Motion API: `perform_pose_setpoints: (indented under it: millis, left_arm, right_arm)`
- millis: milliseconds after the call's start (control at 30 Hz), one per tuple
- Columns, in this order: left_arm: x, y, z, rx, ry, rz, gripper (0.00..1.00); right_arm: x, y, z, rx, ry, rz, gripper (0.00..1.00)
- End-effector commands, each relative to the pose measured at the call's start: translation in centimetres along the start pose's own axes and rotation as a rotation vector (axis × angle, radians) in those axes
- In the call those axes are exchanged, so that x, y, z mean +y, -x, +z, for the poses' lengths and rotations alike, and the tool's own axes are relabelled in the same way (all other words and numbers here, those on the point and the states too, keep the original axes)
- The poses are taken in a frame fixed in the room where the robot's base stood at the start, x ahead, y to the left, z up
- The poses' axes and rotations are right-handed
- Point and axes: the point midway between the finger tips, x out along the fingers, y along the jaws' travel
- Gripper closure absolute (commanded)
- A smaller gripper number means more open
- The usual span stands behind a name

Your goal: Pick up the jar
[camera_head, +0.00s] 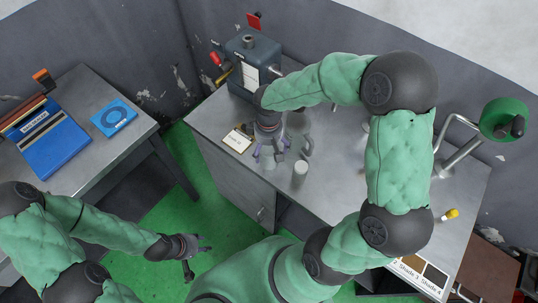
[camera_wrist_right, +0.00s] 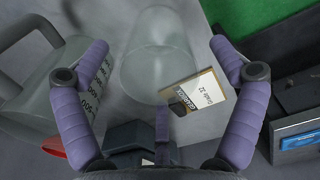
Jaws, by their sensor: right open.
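The jar (camera_wrist_right: 155,62) is a clear, empty-looking glass vessel, seen between my right fingers in the right wrist view. My right gripper (camera_wrist_right: 160,47) is open, with one purple finger on each side of the jar. I see no clear contact. In the head view my right gripper (camera_head: 269,156) is over the bench near its front edge and hides most of the jar. My left gripper (camera_head: 194,253) is open and empty, low over the green floor, away from the bench.
A graduated pitcher (camera_wrist_right: 45,85) stands close left of the jar; a label card (camera_wrist_right: 201,92) is at its right. A side table (camera_head: 82,145) holds blue items.

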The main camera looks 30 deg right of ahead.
Motion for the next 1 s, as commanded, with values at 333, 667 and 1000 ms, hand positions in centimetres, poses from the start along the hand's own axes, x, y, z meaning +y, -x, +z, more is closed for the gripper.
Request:
perform_pose_setpoints:
  millis: [333, 667, 1000]
  left_arm:
    - [-0.5, -1.4, -0.1, 0.0, 0.0, 0.0, 0.6]
    - [-0.5, -1.3, -0.1, 0.0, 0.0, 0.0, 0.6]
    - [-0.5, -1.3, -0.1, 0.0, 0.0, 0.0, 0.6]
  right_arm:
    - [0.0, -4.5, 0.3, -0.002, 0.0, -0.002, 0.06]
    - [0.0, -4.4, 0.2, 0.0, 0.0, -0.001, 0.37]
    - [0.0, -4.4, 0.3, -0.001, 0.0, -0.002, 0.69]
